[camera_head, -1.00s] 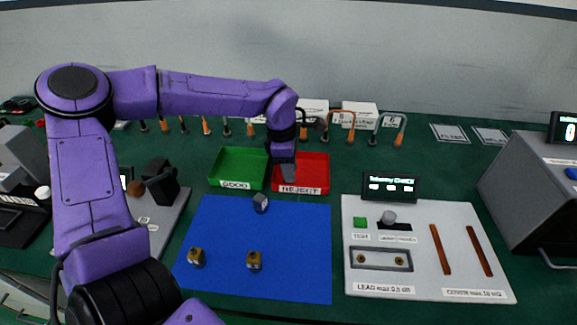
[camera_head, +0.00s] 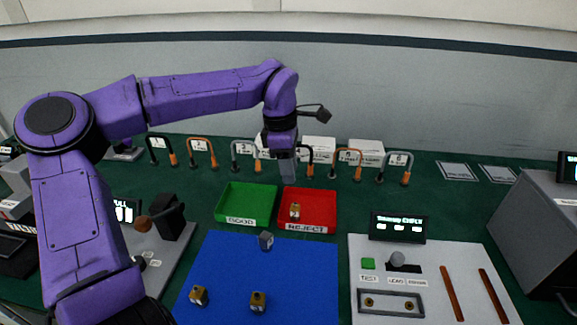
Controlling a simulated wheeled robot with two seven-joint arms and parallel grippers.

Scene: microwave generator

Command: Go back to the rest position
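My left arm comes in from the left, and my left gripper (camera_head: 287,172) hangs above the back edge of the red REJECT tray (camera_head: 325,206). Its fingers are small and seen edge-on, so I cannot tell whether they are open. A small brass-coloured part (camera_head: 295,210) lies in the red tray, below and apart from the gripper. The green GOOD tray (camera_head: 247,203) beside it looks empty. My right gripper is not in view.
A blue mat (camera_head: 290,275) holds a grey block (camera_head: 266,240) and two brass-coloured parts (camera_head: 199,295). A test panel (camera_head: 440,270) stands at the right, with a grey machine (camera_head: 545,220) beyond it. Several curved cables (camera_head: 350,155) line the back. A black fixture (camera_head: 170,215) stands at the left.

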